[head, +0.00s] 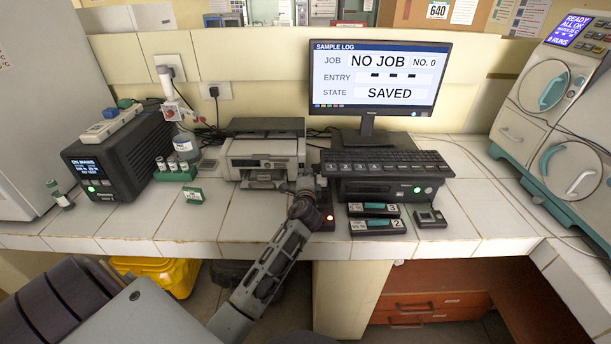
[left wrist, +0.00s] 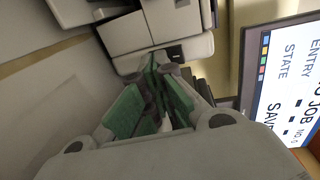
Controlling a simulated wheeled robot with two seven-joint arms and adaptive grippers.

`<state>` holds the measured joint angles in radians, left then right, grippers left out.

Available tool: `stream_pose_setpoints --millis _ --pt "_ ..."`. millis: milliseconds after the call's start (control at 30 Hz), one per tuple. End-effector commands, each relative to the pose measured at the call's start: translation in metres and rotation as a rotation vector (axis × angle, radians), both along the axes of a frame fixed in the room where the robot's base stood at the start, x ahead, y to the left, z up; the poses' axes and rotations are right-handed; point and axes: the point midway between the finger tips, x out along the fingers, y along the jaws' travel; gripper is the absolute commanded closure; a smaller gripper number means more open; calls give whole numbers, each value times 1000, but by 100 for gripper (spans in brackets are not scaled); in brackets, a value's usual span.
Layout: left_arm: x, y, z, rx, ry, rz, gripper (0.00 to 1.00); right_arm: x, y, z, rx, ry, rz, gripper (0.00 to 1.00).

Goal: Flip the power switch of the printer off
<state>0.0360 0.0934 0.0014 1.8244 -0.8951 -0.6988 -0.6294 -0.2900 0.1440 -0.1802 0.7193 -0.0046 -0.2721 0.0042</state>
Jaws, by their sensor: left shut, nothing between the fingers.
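The printer (head: 262,155), a light grey and dark box, stands on the tiled counter left of the monitor. In the left wrist view the printer (left wrist: 178,22) appears turned on its side at the top, beyond my fingers. My left gripper (head: 291,186) is at the printer's lower right front corner. In the left wrist view its green-padded fingers (left wrist: 154,64) come together with nothing between them, close to the printer in the picture. I cannot tell whether they touch it. I cannot make out the power switch. My right gripper is not in view.
The monitor (head: 378,80) reads NO JOB and SAVED. A keyboard (head: 388,162) lies on a dark box (head: 385,188) right of my gripper. Numbered modules (head: 376,226) lie in front. A black device (head: 120,158) and green rack (head: 176,173) stand left. Bare tiles lie front left.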

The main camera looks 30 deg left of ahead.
Motion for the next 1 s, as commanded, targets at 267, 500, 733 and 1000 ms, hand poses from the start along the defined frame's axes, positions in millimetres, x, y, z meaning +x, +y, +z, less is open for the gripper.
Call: stream_pose_setpoints --millis 267,500,733,1000 --pt "-16 -10 1 -1 1 -1 100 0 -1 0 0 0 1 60" --pt "-38 -24 5 -2 1 -1 100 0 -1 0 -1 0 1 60" --pt "-59 -37 8 -3 1 -1 100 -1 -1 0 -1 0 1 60" --pt "-84 -52 11 -2 1 -1 100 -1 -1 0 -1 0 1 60"
